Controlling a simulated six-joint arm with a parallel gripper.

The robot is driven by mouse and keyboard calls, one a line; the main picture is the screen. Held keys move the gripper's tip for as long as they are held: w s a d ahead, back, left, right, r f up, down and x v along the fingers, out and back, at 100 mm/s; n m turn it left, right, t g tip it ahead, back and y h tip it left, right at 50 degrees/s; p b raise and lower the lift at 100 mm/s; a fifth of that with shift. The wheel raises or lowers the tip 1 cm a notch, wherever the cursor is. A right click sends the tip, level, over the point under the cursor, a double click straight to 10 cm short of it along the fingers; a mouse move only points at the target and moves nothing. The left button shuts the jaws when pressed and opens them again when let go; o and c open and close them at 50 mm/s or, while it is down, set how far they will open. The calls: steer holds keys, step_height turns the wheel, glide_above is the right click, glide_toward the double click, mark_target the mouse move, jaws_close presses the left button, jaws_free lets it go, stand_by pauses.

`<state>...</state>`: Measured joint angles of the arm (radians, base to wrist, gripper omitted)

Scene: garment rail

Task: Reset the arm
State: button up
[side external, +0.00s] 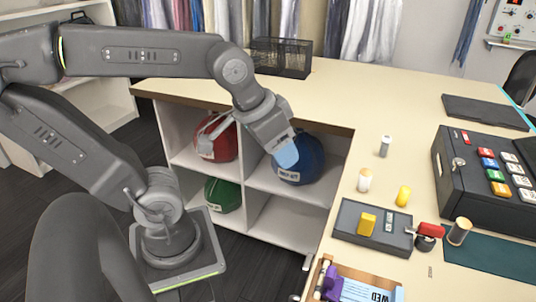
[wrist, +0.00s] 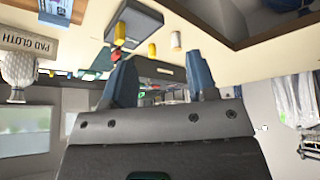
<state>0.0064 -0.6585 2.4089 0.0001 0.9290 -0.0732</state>
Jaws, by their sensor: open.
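My gripper (side external: 285,154) hangs in front of the shelf unit below the counter, pointing down, with its pale blue fingertips over the blue bag (side external: 304,160) from this camera. I cannot tell whether it touches the bag. In the wrist view, my gripper (wrist: 161,76) shows two dark blue fingers set wide apart with nothing held between them. The arm is bent, with its upper link reaching across from the left.
Shelf cubbies also hold a red bag (side external: 216,138) and a green bag (side external: 223,195). On the counter (side external: 400,95) stand a wire basket (side external: 281,57), small bottles, a grey tray (side external: 372,225) and a cash register (side external: 490,170). Garments hang behind. The counter's back middle is clear.

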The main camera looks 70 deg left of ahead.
steer(key=shift+s+f+m, duration=0.4)
steer(key=shift+s+f, duration=0.35)
steer(key=shift+s, duration=0.25)
